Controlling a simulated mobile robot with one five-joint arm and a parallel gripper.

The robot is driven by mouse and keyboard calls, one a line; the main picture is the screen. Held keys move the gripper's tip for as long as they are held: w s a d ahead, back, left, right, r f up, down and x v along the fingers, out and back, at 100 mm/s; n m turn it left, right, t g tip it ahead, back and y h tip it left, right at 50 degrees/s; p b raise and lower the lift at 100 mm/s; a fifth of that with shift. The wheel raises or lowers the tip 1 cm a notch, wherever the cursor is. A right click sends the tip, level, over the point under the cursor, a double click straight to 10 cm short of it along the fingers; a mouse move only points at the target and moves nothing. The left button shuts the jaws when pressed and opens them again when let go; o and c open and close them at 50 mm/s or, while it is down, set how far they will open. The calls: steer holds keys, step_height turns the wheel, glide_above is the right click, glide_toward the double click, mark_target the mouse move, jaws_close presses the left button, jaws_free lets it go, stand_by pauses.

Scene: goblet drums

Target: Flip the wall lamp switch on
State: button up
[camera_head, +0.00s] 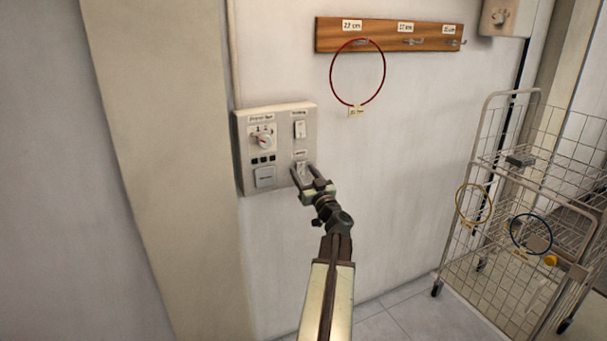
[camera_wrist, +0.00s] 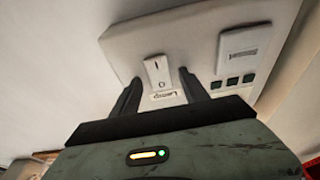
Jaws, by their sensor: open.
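A grey-white wall panel (camera_head: 276,181) carries a dial, small dark buttons, a square plate and two rocker switches. The lower right rocker switch (camera_head: 301,169) is partly hidden by my gripper (camera_head: 303,168). In the wrist view the white rocker switch (camera_wrist: 156,70) shows upside down, with marks on its face and a small label (camera_wrist: 165,97) beside it. My gripper (camera_wrist: 158,78) is open and empty, with one dark finger on each side of the switch area. I cannot tell whether the fingers touch the panel, or which way the switch is set.
The upper rocker switch (camera_head: 300,130) and dial (camera_head: 263,141) are close by. A wooden hook rail (camera_head: 385,35) with a red hoop (camera_head: 334,84) hangs to the right. A wire cart (camera_head: 484,146) with hoops stands at the far right. The wall between panel and cart is bare.

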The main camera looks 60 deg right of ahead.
steer(key=b+v, duration=0.1)
steer(key=v, duration=0.6)
steer(key=shift+s+a+b, duration=0.15)
steer(key=shift+s+b, duration=0.05)
steer(key=shift+b, duration=0.2)
steer(key=shift+s+f, duration=0.1)
